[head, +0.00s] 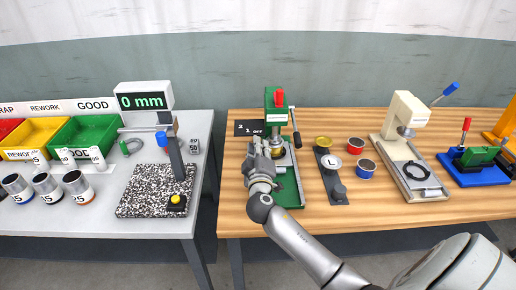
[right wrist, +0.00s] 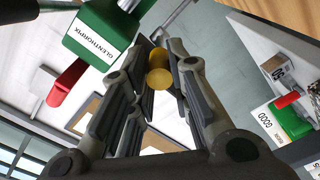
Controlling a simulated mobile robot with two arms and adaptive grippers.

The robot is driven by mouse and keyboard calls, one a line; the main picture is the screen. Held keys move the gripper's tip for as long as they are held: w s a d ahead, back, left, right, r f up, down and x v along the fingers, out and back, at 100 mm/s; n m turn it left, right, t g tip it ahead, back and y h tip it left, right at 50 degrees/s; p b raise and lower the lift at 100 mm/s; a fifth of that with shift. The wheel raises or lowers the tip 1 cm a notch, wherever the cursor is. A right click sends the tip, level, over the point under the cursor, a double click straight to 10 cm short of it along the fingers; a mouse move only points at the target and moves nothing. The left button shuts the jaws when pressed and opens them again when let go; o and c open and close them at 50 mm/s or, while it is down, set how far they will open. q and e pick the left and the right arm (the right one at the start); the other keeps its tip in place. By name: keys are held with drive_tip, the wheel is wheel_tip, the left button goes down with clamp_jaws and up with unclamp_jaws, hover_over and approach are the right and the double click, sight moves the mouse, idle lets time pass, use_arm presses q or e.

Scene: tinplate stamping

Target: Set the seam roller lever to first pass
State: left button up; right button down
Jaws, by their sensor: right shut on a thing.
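The green machine (head: 277,103) with a red top stands on the left part of the wooden bench. It also shows in the right wrist view (right wrist: 95,30). A dark plate marked 2, 1 and OFF (head: 248,128) is beside it, on the left. My right gripper (head: 264,148) is at the front left of this machine. In the right wrist view, my right gripper (right wrist: 160,72) is shut on a small brass-coloured knob (right wrist: 158,77) between its fingertips. Fingers hide much of the knob, and I cannot tell which mark it lines up with. My left gripper is not in view.
A grey fixture (head: 334,178), tins (head: 355,144), a cream press (head: 404,125) and a blue-based tool (head: 470,172) stand farther right. A grey table (head: 90,220) with bins and a gauge is at left.

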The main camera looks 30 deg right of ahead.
drive_tip(key=shift+f, duration=0.1)
drive_tip(key=shift+w+a+f+m+g+h+b, duration=0.1)
drive_tip(key=shift+w+a+m+g+h+b, duration=0.2)
drive_tip(key=shift+h+b, duration=0.45)
drive_tip(key=shift+w+a+r+m+g+h+b, duration=0.2)
drive_tip(key=shift+a+m+g+h+b, duration=0.15)
drive_tip(key=shift+m+b, duration=0.2)
drive_tip(key=shift+s, duration=0.1)
drive_tip(key=c, duration=1.3)
unclamp_jaws()
